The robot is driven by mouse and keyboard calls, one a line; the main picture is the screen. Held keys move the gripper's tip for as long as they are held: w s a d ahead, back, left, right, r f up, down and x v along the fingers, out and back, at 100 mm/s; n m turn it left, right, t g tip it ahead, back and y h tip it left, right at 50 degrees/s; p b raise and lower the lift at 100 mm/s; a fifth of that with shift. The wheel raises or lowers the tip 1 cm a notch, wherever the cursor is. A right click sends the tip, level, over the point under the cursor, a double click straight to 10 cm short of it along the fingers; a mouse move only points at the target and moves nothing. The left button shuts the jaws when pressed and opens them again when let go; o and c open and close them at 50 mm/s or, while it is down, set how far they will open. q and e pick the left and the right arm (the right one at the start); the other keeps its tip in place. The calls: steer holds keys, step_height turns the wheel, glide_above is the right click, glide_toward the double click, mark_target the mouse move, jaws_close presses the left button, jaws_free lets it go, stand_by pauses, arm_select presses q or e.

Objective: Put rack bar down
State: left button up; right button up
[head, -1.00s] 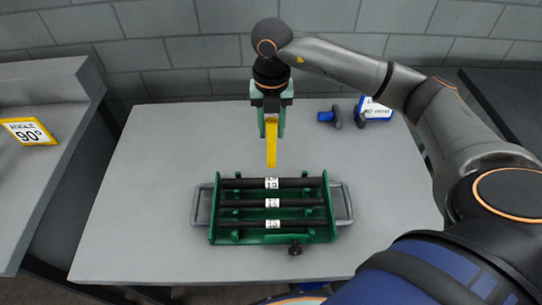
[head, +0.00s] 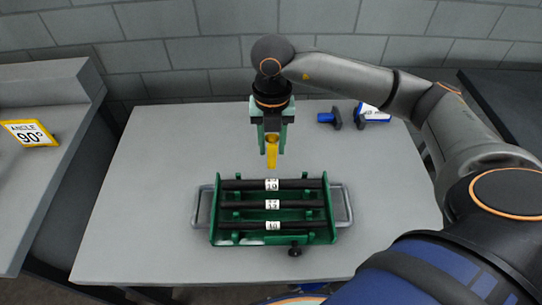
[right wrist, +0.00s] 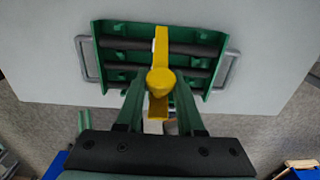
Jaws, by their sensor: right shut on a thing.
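My right gripper (head: 272,148) is shut on a yellow bar (head: 272,158), above the table behind the green rack. In the right wrist view the yellow bar (right wrist: 160,50) runs out from between the fingers (right wrist: 160,85), with a rounded yellow end facing the camera, and it overlaps the rack in the picture. The green rack (head: 325,232) stands on the grey table and holds three dark bars with white number labels, such as the rear one (head: 240,184). The rack also shows in the right wrist view (right wrist: 105,70). My left gripper is not in view.
The grey table (head: 140,215) is clear left and right of the rack. Blue-and-dark tools (head: 330,118) and a blue-edged white sign (head: 374,112) are at the back right. A yellow-framed angle sign (head: 30,133) stands on the left bench.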

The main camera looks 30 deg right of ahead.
steer(key=shift+s+a+f+b, duration=0.45)
steer(key=shift+s+a+f, duration=0.25)
steer(key=shift+s, duration=0.3)
steer(key=shift+s+a+f+b, duration=0.5)
steer(key=shift+s+a+f, duration=0.15)
steer(key=shift+s, duration=0.35)
steer(key=shift+s+a+f+b, duration=0.45)
steer(key=shift+s+a+f, duration=0.25)
steer(key=shift+s, duration=0.3)
steer(key=shift+s+a+f, duration=0.25)
steer(key=shift+s+f, duration=0.1)
steer(key=shift+s, duration=0.25)
